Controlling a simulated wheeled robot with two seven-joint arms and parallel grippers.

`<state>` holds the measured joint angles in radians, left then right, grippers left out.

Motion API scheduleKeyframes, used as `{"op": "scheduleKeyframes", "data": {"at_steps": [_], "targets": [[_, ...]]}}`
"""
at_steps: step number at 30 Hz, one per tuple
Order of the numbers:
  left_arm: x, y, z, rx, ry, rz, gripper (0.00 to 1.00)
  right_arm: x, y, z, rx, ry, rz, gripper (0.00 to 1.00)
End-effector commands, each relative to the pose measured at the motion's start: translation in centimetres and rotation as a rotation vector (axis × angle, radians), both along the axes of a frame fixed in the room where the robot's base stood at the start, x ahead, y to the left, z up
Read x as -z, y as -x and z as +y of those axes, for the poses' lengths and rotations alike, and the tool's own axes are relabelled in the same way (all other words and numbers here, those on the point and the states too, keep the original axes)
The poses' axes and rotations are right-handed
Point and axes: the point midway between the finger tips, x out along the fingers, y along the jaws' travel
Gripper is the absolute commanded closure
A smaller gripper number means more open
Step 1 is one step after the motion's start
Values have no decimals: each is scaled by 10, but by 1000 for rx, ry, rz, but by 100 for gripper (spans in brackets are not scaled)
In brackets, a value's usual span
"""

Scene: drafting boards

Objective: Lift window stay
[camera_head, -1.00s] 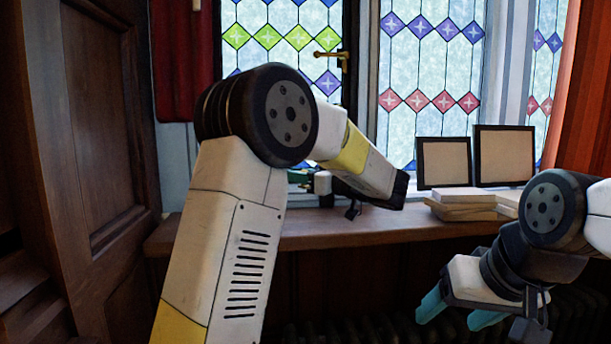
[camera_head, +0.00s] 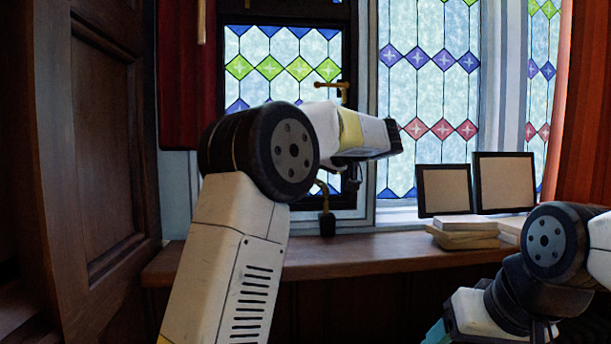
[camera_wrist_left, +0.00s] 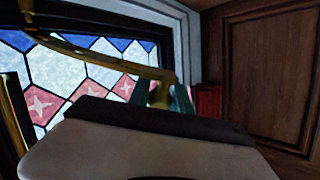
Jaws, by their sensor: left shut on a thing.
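The window stay is a brass bar (camera_wrist_left: 110,58) that runs across the left wrist view in front of the leaded glass. My left gripper (camera_wrist_left: 163,98) has its teal fingers on both sides of the brass near the bar's right end and is shut on it. In the head view, a curved brass part of the stay (camera_head: 322,187) shows below my left wrist, above a dark block on the sill (camera_head: 327,224). My left fingers are hidden behind my arm there. My right gripper (camera_head: 436,332) is cut off by the lower edge, with one teal finger partly showing.
A brass window handle (camera_head: 341,89) sits on the dark casement frame. Two framed panels (camera_head: 444,190) and a stack of books (camera_head: 464,231) stand on the right of the wooden sill (camera_head: 250,260). A wood-panelled wall (camera_head: 100,170) is close on the left. The sill's middle is clear.

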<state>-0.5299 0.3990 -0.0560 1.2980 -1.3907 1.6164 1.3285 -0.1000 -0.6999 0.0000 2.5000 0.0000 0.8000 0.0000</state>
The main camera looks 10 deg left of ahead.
Motion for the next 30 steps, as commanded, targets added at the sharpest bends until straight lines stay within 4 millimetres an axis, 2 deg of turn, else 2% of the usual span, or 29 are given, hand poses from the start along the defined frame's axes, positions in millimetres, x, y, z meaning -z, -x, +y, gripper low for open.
{"op": "scheduleKeyframes", "data": {"at_steps": [5, 6, 9, 20, 30], "targets": [[0, 0, 0, 0, -1, -2, 100, 0, 0, 0, 0, 0, 0, 33], [0, 0, 0, 1, -2, -2, 74, 0, 0, 0, 0, 0, 0, 33], [0, 0, 0, 0, -1, -2, 54, 0, 0, 0, 0, 0, 0, 33], [-1, 1, -3, 1, -2, -2, 54, 0, 0, 0, 0, 0, 0, 33], [-16, 21, -49, 3, -3, -2, 54, 0, 0, 0, 0, 0, 0, 33]]}}
